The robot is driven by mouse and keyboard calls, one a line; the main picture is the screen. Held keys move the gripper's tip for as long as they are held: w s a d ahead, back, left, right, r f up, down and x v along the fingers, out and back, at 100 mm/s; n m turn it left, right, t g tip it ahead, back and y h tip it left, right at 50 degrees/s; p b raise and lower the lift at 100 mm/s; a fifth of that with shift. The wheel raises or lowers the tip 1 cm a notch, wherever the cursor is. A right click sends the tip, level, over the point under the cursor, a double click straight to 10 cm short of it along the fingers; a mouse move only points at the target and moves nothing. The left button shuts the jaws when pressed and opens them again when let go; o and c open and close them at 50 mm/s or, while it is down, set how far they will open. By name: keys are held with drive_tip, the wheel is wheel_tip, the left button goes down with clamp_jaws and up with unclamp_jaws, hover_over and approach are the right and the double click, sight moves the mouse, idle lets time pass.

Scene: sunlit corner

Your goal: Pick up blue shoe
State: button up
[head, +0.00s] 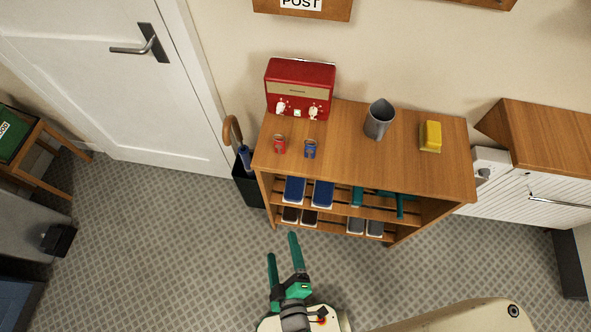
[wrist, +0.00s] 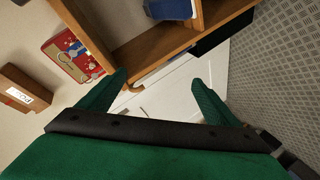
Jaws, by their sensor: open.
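A pair of blue shoes stands side by side on the upper shelf of the wooden shoe rack, one on the left (head: 294,189) and one on the right (head: 322,194). Blue shoe material (wrist: 170,9) also shows at the top edge of the wrist view, partly cut off. My green gripper (head: 282,247) is open and empty, in front of the rack and apart from the shoes. In the wrist view its fingers (wrist: 159,78) are spread wide with nothing between them.
Teal shoes (head: 357,196) share the upper shelf. Dark and grey shoes fill the lower shelf. An umbrella bin (head: 247,186) stands left.

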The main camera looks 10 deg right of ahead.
drive_tip(key=w+d+f+n+g+h, duration=0.15)
drive_tip(key=w+d+f+n, duration=0.25)
drive_tip(key=w+f+n, duration=0.7)
drive_tip(key=n+h, duration=0.2)
drive_tip(key=n, duration=0.2)
approach(297, 179)
drive_tip(key=w+n, duration=0.1)
drive_tip(key=n, duration=0.1)
drive_tip(key=w+n+h, duration=0.1)
drive_tip(key=w+n, duration=0.1)
drive_tip(key=w+r+n, duration=0.1)
drive_tip(key=w+n, duration=0.1)
drive_tip(key=shift+w+d+h, duration=0.1)
drive_tip(key=shift+d+h, duration=0.15)
drive_tip(key=shift+d, duration=0.15)
drive_tip(key=x, duration=0.4)
drive_tip(key=shift+d, duration=0.2)
drive_tip(key=shift+a+x, duration=0.15)
drive_tip(key=shift+x, duration=1.4)
drive_tip(key=shift+a+x, duration=0.15)
drive_tip(key=shift+x, duration=1.4)
drive_tip(key=shift+w, duration=0.1)
drive_tip(key=c, duration=1.3)
